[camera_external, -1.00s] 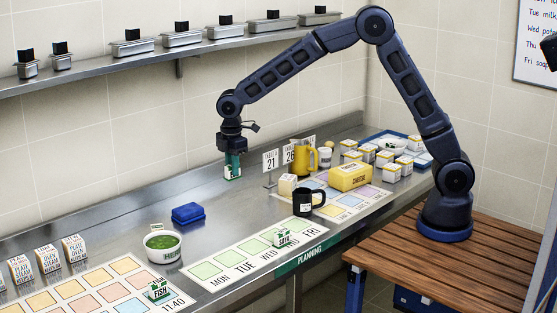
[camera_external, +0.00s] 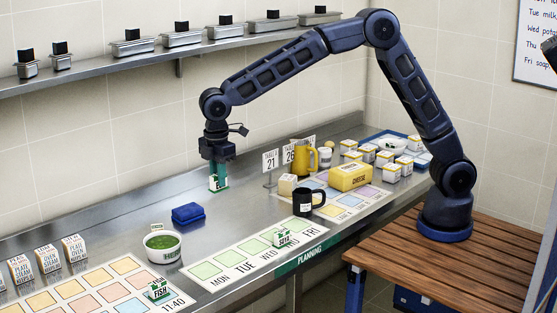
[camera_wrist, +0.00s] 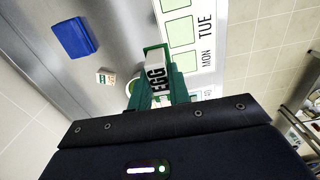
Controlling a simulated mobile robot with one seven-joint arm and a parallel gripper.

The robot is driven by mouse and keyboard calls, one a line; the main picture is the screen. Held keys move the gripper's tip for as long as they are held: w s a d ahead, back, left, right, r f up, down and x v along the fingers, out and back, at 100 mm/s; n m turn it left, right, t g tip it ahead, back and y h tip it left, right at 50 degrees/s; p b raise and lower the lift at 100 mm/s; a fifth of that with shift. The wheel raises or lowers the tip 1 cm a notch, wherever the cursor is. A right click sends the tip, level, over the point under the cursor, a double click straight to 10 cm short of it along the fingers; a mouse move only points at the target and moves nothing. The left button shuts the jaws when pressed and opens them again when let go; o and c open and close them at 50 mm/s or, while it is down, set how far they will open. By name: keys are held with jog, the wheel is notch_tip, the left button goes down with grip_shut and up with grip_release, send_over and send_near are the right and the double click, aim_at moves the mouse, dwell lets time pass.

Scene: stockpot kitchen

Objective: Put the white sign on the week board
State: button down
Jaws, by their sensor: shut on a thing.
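My gripper (camera_external: 219,178) is shut on the white sign (camera_external: 213,184), which is held upright in the air above the steel counter, left of the table number stands. In the wrist view the sign (camera_wrist: 155,74) reads EGG, between the green fingertips (camera_wrist: 165,84). The week board (camera_external: 226,278) lies flat at the front of the counter, with green squares over MON to FRI. In the wrist view its MON and TUE end (camera_wrist: 202,72) shows right of the sign. A white and green sign (camera_external: 282,238) stands on the board around the THU square.
A blue box (camera_external: 187,213) and a bowl of green food (camera_external: 163,247) stand left of the board. A black mug (camera_external: 303,202) is behind its right end. A coloured board with a fish sign (camera_external: 158,291) lies front left.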

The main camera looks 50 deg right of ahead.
jog(key=s+a, duration=0.6)
jog(key=s, duration=0.2)
jog(key=f, duration=2)
jog(key=shift+w+a, duration=0.15)
jog(key=shift+w, duration=0.05)
jog(key=c, duration=1.3)
grip_release()
jog(key=shift+f, duration=0.1)
notch_tip(320, 180, up, 12)
jog(key=shift+r, duration=0.15)
